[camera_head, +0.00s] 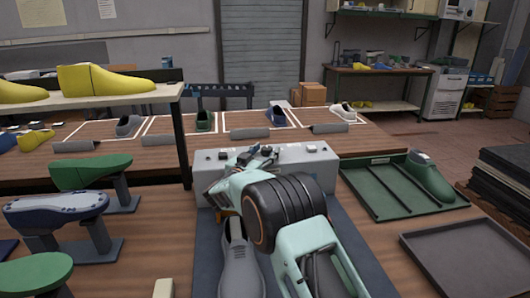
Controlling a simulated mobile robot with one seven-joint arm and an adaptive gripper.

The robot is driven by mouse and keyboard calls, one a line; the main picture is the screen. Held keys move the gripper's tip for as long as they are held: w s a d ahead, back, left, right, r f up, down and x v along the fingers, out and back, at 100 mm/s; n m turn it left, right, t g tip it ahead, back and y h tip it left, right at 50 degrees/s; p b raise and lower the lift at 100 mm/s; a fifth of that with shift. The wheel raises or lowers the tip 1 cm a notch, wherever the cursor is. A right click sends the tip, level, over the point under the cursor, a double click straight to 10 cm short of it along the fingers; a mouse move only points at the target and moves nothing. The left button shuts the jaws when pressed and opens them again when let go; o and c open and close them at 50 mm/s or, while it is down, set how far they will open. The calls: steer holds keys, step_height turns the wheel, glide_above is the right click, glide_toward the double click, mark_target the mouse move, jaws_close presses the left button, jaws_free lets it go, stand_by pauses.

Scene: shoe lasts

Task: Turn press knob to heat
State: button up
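A light grey control box (318,168), which looks like the press unit, stands in the middle of the bench. My mint-green arm reaches in from the lower right. My gripper (262,155) is at the box's upper edge, left of its middle, and hides part of the box's front and top. I cannot tell whether it touches a knob, or whether its fingers are open or shut.
A grey shoe (240,268) lies on a dark mat just below my gripper. A green tray (385,195) with a green last (430,178) is at right, with an empty dark tray (470,265) nearer. Lasts on stands, including a green one (90,172), and a raised shelf (130,97) crowd the left.

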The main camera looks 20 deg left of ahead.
steer(key=s+a, duration=0.2)
steer(key=s, duration=1)
